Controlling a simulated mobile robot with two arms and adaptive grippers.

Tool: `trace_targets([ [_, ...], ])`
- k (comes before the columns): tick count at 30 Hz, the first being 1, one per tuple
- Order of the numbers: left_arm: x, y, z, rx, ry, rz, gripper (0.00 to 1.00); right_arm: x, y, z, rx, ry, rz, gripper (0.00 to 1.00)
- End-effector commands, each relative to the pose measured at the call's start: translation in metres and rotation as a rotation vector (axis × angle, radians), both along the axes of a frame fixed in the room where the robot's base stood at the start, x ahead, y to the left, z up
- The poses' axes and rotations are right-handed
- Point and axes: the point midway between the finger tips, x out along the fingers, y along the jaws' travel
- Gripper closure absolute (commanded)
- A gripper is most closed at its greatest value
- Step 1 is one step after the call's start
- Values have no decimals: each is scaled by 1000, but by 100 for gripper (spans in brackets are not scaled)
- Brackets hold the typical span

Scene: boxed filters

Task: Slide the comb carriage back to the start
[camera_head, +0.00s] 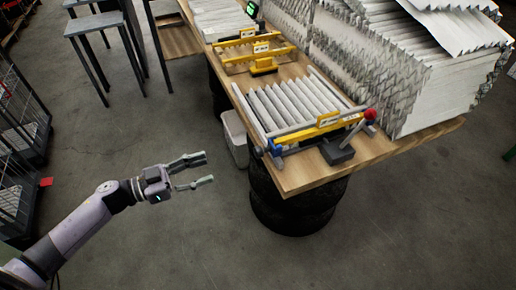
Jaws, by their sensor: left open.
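A comb jig (297,104) with pale parallel rollers or pleats lies on the wooden table near its front corner. A red ball knob (370,114) stands at the right end, above a dark block (337,151). A blue part (274,147) is at the left end. My left gripper (207,170) is open and empty, over the floor left of the table, apart from the jig. My right gripper is not in view.
The wooden table (300,180) stands on dark tyre-like supports (290,205). Tall stacks of pleated filters (455,80) fill its right side. Yellow frames (258,52) sit farther back. A pale bin (236,135) stands beside the table. Floor around my gripper is clear.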

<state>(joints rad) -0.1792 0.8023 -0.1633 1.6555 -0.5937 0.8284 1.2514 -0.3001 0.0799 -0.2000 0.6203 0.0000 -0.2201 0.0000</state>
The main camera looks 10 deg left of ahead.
Motion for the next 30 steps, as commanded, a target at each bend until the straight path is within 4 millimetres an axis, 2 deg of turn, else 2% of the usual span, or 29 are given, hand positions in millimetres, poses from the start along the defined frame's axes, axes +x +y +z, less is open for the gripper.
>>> trace_targets([
  [19, 76, -110, 3, -5, -2, 5, 53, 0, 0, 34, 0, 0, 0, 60],
  [24, 88, -127, 1, -3, -1, 6, 53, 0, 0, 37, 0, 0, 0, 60],
  [30, 92, -134, 0, -1, -1, 5, 53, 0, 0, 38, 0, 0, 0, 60],
])
